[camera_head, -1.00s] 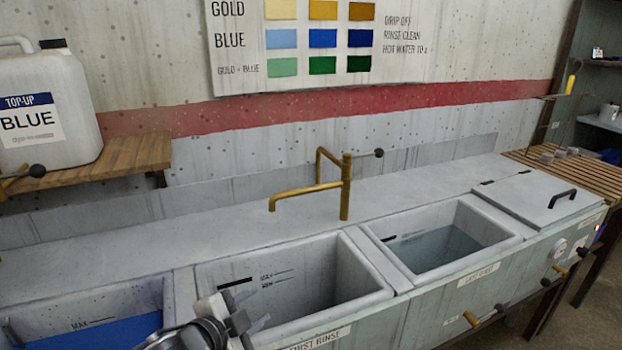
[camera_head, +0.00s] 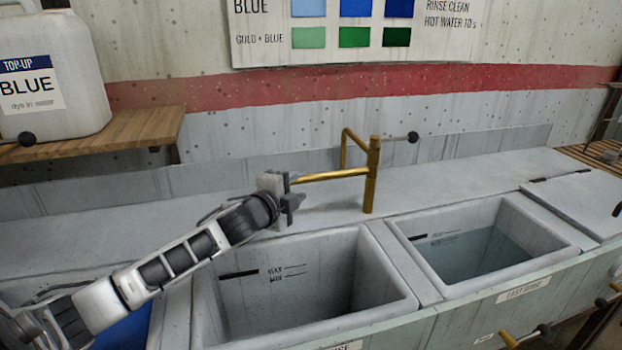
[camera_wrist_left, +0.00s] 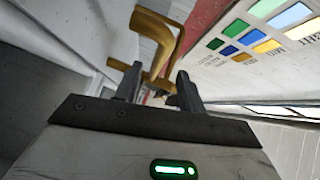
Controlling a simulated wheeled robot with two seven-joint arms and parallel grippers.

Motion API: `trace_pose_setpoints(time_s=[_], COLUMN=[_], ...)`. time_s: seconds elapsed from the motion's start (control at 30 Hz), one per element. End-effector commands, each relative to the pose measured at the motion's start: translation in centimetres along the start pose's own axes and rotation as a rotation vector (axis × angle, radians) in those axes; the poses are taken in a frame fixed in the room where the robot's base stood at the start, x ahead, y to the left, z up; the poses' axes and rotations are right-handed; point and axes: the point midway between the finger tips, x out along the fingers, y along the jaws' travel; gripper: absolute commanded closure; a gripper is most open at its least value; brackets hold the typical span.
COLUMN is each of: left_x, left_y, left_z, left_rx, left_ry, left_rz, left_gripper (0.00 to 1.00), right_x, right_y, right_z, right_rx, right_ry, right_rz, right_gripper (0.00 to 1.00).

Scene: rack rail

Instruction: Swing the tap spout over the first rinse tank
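The brass tap (camera_head: 372,175) stands on the ledge behind the tanks. Its spout (camera_head: 335,175) points left, over the ledge behind the first rinse tank (camera_head: 392,285). That tank has MAX and MIN marks and shows no water. My left gripper (camera_head: 292,198) is at the spout's free end and hides its tip. In the left wrist view its two fingers (camera_wrist_left: 158,90) are apart, with the brass tap (camera_wrist_left: 160,35) just ahead of them. I cannot tell whether the spout lies between the fingers or whether they touch it. My right gripper is not in view.
The last rinse tank (camera_head: 505,212), holding water, is on the right. A blue dye tank is at lower left, partly behind my arm. A white jug (camera_head: 50,85) stands on a wooden shelf (camera_head: 130,135) at left. A black-knobbed lever (camera_head: 412,137) sticks out right of the tap.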

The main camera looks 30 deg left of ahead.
Motion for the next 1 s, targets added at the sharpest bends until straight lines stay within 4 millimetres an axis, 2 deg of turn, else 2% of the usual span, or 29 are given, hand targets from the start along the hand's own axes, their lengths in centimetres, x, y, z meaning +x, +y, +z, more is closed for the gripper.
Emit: trace_pose_setpoints(time_s=[0.1,0.3,0.5,0.77,0.87,0.9,0.93,1.0], left_x=[2.4,5.2,6.3,6.4,6.4,6.4,6.4,6.4], left_y=[-0.2,-0.1,0.0,0.0,0.0,0.0,0.0,0.0], left_z=[0.0,0.0,-0.1,-0.1,-0.1,-0.1,-0.1,-0.1], left_rx=[-0.002,-0.001,0.0,0.001,0.001,0.001,0.001,0.001], left_ry=[-0.001,0.0,0.001,0.002,0.001,0.001,0.001,0.001], left_rz=[-0.003,-0.001,0.0,0.0,0.0,0.001,0.001,0.001], left_gripper=[0.6,0.6,0.6,0.6,0.85,0.97,1.0,1.0], right_x=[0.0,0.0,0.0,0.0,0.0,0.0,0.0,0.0], right_y=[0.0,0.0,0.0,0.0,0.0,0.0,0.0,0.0], right_z=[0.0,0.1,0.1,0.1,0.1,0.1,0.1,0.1], right_rx=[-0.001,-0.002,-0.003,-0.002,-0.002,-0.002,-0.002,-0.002], right_ry=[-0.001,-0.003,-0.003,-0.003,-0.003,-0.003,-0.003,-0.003], right_rz=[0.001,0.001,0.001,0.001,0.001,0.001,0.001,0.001], right_gripper=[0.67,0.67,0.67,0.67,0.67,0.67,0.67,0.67])
